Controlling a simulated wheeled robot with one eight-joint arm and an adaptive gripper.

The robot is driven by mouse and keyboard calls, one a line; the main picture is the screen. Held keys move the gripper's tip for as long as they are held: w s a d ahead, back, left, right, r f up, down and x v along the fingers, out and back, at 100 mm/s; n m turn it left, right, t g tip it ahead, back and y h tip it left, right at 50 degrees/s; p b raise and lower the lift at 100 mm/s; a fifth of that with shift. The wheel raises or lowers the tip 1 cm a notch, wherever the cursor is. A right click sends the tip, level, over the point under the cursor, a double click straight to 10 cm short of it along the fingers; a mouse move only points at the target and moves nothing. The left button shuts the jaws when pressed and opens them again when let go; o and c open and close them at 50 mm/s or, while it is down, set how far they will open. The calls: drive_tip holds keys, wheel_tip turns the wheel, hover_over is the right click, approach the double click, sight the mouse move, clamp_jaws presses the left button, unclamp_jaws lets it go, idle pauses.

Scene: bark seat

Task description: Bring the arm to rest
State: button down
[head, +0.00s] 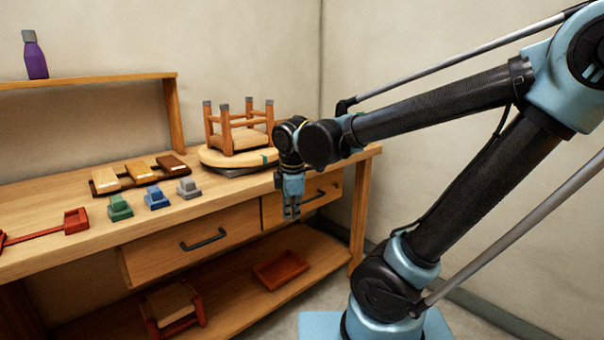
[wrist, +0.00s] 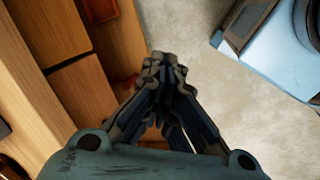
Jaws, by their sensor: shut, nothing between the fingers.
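My gripper (head: 291,211) hangs pointing down in front of the workbench's right drawer, below the level of the bench top. It is shut and empty. In the wrist view my gripper (wrist: 162,62) has its fingertips together, with the pale floor and the bench front below. My arm reaches in from the right of the head view, bent at the elbow.
The wooden workbench (head: 62,221) has a slightly opened left drawer (head: 165,254). An upturned stool (head: 240,135) stands on a round board. Green (head: 119,208), blue (head: 156,198) and grey (head: 188,188) blocks sit on top. A red tray (head: 281,270) lies on the lower shelf.

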drive_tip(key=s+d+f+m, duration=0.2)
drive_tip(key=d+m, duration=0.4)
drive_tip(key=d, duration=0.1)
drive_tip(key=s+d+f+m, duration=0.2)
drive_tip(key=d+f+m, duration=0.1)
drive_tip(key=d+m, duration=0.4)
drive_tip(key=s+d+f+m, duration=0.2)
drive_tip(key=d+f+m, duration=0.1)
drive_tip(key=d+m, duration=0.4)
drive_tip(key=shift+s+d+g, duration=0.3)
drive_tip(key=shift+s+d, duration=0.05)
drive_tip(key=shift+d, duration=0.2)
